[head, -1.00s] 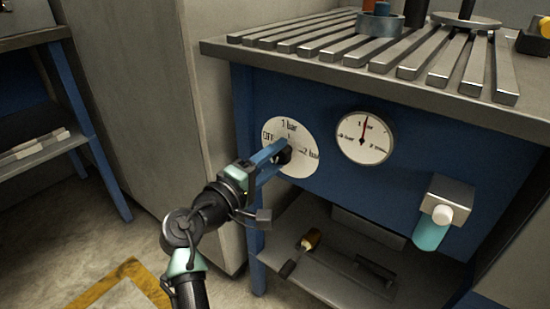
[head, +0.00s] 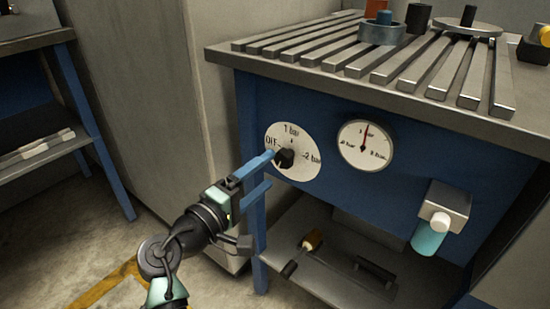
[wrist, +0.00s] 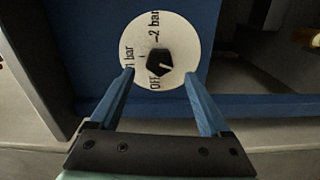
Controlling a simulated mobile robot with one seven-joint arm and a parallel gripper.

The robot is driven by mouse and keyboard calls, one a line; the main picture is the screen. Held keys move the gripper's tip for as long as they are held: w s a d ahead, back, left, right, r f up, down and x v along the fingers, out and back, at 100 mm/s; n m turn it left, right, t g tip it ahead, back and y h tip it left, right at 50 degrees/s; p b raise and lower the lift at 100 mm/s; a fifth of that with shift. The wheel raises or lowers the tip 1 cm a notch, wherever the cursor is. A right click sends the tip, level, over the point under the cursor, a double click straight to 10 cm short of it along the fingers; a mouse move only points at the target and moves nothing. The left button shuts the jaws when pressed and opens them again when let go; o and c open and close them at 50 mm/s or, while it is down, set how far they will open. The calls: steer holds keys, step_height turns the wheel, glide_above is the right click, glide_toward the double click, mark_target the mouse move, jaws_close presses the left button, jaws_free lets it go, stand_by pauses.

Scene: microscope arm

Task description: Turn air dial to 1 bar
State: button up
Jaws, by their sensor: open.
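The air dial is a round white plate (head: 308,165) with a black knob (head: 285,159) on the blue bench front. It is marked OFF at left, 1 bar at top and 2 bar at right. In the wrist view the knob (wrist: 159,62) shows a short pale line; I cannot tell surely which mark it selects. The gauge (head: 365,146) right of the dial has a red needle pointing almost straight up, near its top mark. My gripper (head: 270,172) is open and empty, its blue fingers in front of and below left of the knob, apart from it.
The slatted bench top (head: 400,58) overhangs the panel and holds several parts. A bottle with a teal body (head: 427,237) is mounted on the right of the panel. A lower shelf (head: 330,262) holds a yellow-and-black tool (head: 312,240). A grey cabinet (head: 140,110) stands at left.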

steer(key=p+v, duration=0.2)
steer(key=v, duration=0.6)
